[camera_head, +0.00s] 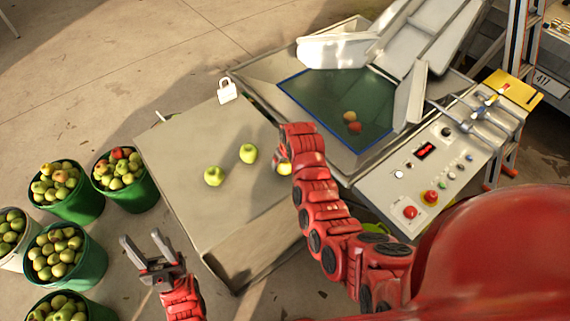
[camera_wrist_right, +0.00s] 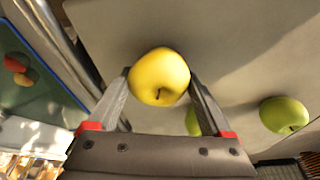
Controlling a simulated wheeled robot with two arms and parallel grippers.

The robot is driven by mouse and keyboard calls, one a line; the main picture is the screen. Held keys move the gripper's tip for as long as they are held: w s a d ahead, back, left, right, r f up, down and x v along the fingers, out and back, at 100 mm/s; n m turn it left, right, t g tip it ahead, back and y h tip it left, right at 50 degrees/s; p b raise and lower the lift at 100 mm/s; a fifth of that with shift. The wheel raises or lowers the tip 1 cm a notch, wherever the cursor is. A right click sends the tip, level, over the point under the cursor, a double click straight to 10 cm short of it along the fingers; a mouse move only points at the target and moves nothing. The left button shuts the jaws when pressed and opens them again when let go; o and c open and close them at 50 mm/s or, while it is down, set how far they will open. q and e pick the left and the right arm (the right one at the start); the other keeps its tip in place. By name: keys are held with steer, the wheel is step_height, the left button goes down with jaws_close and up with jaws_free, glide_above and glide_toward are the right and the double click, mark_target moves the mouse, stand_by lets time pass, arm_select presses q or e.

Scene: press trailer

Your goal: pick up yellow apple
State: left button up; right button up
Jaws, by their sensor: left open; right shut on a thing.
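A yellow apple (camera_wrist_right: 160,76) sits between the fingers of my right gripper (camera_wrist_right: 163,95) in the right wrist view, with a finger against each side. In the head view only part of the yellow apple (camera_head: 284,168) shows beside the red right gripper (camera_head: 281,159), near the right side of the grey table. I cannot tell whether the apple is lifted off the surface. My left gripper (camera_head: 146,246) is open and empty, left of the table's front edge.
Two green apples (camera_head: 214,176) (camera_head: 248,153) lie on the grey table (camera_head: 185,140). Green buckets of apples (camera_head: 70,205) stand on the floor at left. A machine with a dark green tray (camera_head: 330,100) holding two fruits, and a control panel (camera_head: 425,170), stands at right.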

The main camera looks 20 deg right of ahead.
step_height(320, 180, up, 3)
steer(key=shift+w+f+b, duration=0.1)
steer(key=shift+b, duration=1.15)
steer(key=s+d, duration=0.1)
steer(key=s+b, duration=0.1)
steer(key=s, duration=0.1)
steer(key=s+d, duration=0.1)
steer(key=shift+s+d+r, duration=0.2)
steer(key=shift+s+d, duration=0.1)
steer(key=s+d+r+p, duration=0.1)
steer(key=s+d+p, duration=0.4)
steer(key=s, duration=0.4)
steer(key=shift+s+d+r, duration=0.2)
steer(key=shift+d+r, duration=0.05)
steer(key=shift+d, duration=0.05)
